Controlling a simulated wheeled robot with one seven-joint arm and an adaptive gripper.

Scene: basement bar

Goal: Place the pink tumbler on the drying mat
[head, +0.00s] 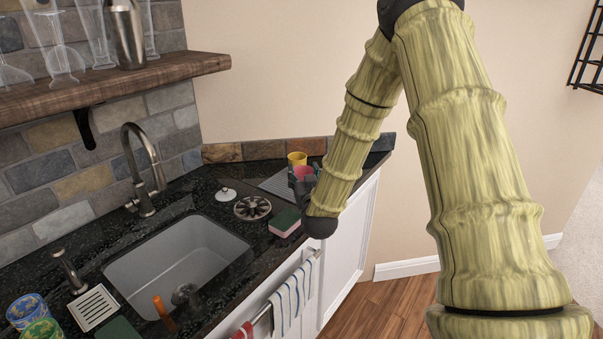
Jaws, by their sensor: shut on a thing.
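The pink tumbler (303,173) is at the far end of the black counter, partly hidden by my arm and gripper. My dark gripper (302,186) is shut on the tumbler, though its fingers are small and mostly hidden behind the arm's end. The grey drying mat (274,184) lies flat on the counter to the left of the gripper and runs behind it. I cannot tell whether the tumbler touches the mat or is held above it.
A yellow cup (297,158) stands just behind the pink tumbler. A green and pink sponge (285,222), a round dark trivet-like item (252,208) and a white lid-like item (225,194) lie nearer the sink (178,262). A wooden shelf (120,85) with glassware overhangs the left.

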